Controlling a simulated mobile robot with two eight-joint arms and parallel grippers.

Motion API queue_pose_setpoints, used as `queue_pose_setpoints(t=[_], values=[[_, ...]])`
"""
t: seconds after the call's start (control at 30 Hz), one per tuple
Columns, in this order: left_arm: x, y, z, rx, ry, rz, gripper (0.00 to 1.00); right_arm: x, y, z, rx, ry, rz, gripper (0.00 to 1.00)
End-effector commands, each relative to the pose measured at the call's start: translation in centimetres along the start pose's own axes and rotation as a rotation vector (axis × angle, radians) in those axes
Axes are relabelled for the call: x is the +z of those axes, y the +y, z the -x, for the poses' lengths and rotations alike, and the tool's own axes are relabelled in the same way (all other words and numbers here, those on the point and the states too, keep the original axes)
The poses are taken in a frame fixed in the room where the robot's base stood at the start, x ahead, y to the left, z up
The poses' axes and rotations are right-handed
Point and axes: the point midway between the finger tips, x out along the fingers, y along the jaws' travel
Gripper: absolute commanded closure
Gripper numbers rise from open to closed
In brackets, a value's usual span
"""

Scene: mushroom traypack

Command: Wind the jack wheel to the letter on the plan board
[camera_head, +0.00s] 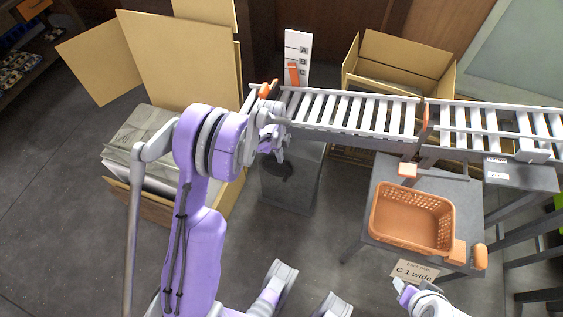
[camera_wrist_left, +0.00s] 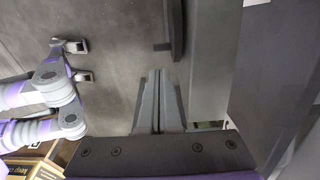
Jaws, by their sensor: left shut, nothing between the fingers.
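The plan board (camera_head: 414,271) lies at the lower right and reads "C 1 wide". A white letter board (camera_head: 298,42) stands behind the conveyor's left end, marked A, B, C from top down. An orange pointer (camera_head: 293,74) sits beside C. The jack wheel (camera_head: 284,171) seems to be the dark round shape on the grey box, partly hidden by my left gripper (camera_head: 279,153). In the left wrist view a dark disc edge with a peg (camera_wrist_left: 175,30) is just beyond the shut, empty fingers (camera_wrist_left: 160,78). My right gripper (camera_head: 402,290) is at the lower right, its opening unclear.
A roller conveyor (camera_head: 350,113) runs right from the letter board. An orange basket (camera_head: 373,222) stands on a grey table (camera_head: 383,172). Open cardboard boxes stand at left (camera_head: 180,55) and behind the conveyor (camera_head: 405,55). Bare floor (camera_head: 75,235) lies at the lower left.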

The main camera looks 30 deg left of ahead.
Motion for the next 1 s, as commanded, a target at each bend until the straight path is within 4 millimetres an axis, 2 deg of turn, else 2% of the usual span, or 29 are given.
queue_pose_setpoints(t=[0.3, 0.5, 0.7, 1.0], values=[[-0.1, 0.0, -7.0, 0.0, 0.0, 0.0, 1.0, 0.7, 0.0, -2.0, 0.0, -0.007, 0.0, 0.48], [0.0, 0.0, -10.5, -0.001, -0.001, 0.001, 1.0, 1.0, 0.0, -2.9, 0.0, -0.011, 0.0, 0.48], [0.0, 0.0, -12.2, -0.001, -0.001, 0.002, 1.0, 1.1, 0.0, -3.4, 0.0, -0.012, 0.0, 0.48], [-0.1, 0.0, -12.5, -0.001, -0.001, 0.002, 1.0, 1.1, 0.0, -3.4, 0.0, -0.012, 0.0, 0.48]])
